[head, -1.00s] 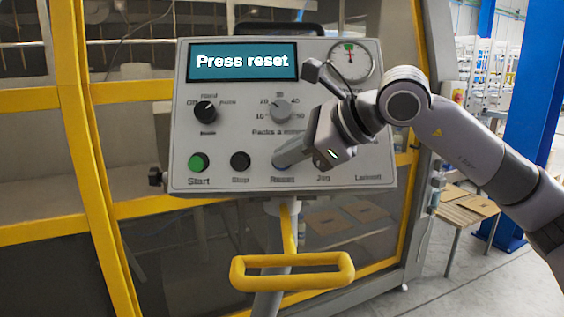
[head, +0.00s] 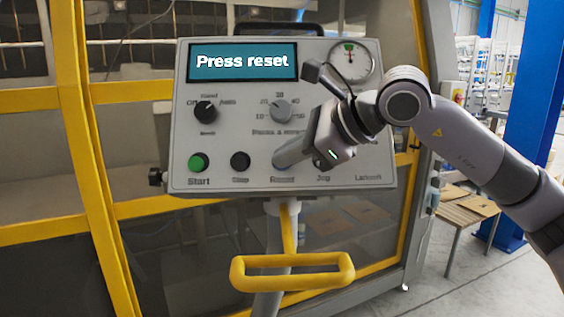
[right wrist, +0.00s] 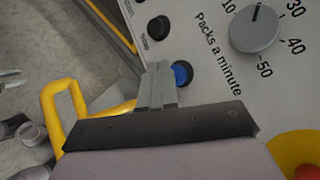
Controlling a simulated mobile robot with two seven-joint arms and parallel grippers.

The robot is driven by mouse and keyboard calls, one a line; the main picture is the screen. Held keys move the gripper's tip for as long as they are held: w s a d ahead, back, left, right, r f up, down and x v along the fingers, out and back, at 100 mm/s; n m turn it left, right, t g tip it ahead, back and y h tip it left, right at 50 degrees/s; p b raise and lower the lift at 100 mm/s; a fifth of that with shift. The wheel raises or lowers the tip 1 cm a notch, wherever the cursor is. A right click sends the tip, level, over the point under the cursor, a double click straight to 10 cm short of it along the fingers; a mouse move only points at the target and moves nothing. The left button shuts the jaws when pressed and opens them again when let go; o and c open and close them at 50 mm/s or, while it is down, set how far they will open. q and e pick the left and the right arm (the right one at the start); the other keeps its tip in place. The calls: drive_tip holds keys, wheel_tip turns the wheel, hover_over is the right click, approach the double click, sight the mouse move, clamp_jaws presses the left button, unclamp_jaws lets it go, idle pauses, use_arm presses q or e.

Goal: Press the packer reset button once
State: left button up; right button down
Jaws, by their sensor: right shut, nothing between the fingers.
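The control panel (head: 230,130) stands upright on a post, and its screen (head: 243,61) reads "Press reset". The blue reset button (right wrist: 182,73) shows in the right wrist view, right beside my shut fingertips and partly covered by them. In the head view my right gripper (head: 279,161) hides this button, just above the "Reset" label. The fingers are shut with nothing between them and their tips are at the panel face. I cannot tell whether they touch the button.
Left of the fingers are a black Stop button (head: 240,160) and a green Start button (head: 198,162). Above are a dial (head: 281,110) and a selector knob (head: 206,111). A yellow handle (head: 292,271) sits below the panel. A yellow-framed machine stands behind.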

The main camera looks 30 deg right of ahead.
drive_tip(key=shift+w+f, duration=0.1)
idle(0.4)
drive_tip(key=shift+w+d+f, duration=0.1)
drive_tip(key=shift+w+d, duration=0.1)
drive_tip(key=shift+w, duration=0.05)
drive_tip(key=shift+w+d+f+b, duration=0.1)
drive_tip(key=shift+w+f+b, duration=0.15)
drive_tip(key=shift+w+b, duration=0.05)
idle(0.7)
drive_tip(key=shift+s+r, duration=0.1)
drive_tip(key=shift+s, duration=0.05)
drive_tip(key=shift+s+a+r, duration=0.25)
drive_tip(key=shift+s+r, duration=0.1)
drive_tip(key=shift+s, duration=0.15)
idle(0.3)
drive_tip(key=s, duration=0.1)
drive_tip(key=s+a+r, duration=0.1)
drive_tip(key=s+r, duration=0.1)
drive_tip(key=s, duration=0.1)
drive_tip(key=shift+a+r, duration=0.25)
drive_tip(key=shift+a, duration=0.15)
idle(0.7)
